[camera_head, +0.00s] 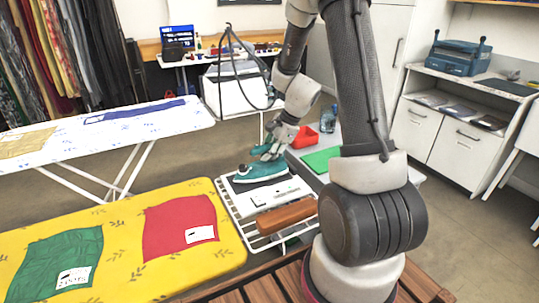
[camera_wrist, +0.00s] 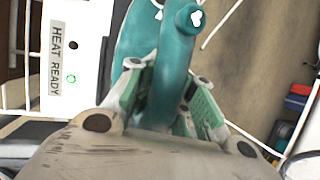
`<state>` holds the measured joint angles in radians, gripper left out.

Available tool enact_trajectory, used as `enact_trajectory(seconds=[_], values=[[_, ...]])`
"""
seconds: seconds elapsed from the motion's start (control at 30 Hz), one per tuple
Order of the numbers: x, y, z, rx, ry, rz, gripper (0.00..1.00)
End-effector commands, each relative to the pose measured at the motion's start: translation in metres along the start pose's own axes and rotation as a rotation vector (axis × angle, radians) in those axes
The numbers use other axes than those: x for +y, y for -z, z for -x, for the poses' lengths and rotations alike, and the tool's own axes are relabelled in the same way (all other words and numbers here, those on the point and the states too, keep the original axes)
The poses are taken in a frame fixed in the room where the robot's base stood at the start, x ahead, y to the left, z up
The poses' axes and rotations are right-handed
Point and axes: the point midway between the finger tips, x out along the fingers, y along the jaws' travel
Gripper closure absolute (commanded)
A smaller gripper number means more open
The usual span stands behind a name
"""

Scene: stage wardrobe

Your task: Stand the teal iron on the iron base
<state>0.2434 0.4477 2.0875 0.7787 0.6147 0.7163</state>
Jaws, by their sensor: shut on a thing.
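The teal iron (camera_head: 252,172) is at the far part of the white wire rack, over a dark plate. It also shows in the wrist view (camera_wrist: 180,60), where its handle runs between my fingers. My gripper (camera_head: 277,143) is shut on the handle from above. The iron base, a white panel (camera_head: 288,193) on the rack, is beside the iron. In the wrist view it carries a "HEAT READY" label and a lit green light. The iron looks roughly level. I cannot tell whether its underside touches the dark plate.
A brown roll (camera_head: 287,215) lies at the near end of the rack. A yellow ironing board (camera_head: 125,225) with green and red cloths is at left, a white board (camera_head: 125,135) behind it. A red bin (camera_head: 304,137) and green mat (camera_head: 321,159) sit to the right.

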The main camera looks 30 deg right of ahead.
Motion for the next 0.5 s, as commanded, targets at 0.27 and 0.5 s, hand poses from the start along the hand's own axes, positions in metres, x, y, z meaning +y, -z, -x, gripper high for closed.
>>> enact_trajectory(seconds=[0.27, 0.5], values=[[-0.0004, 0.0005, -0.0009, 0.0, 0.002, 0.001, 1.0], [0.0005, 0.0015, -0.0032, 0.0, 0.001, 0.0, 0.6]])
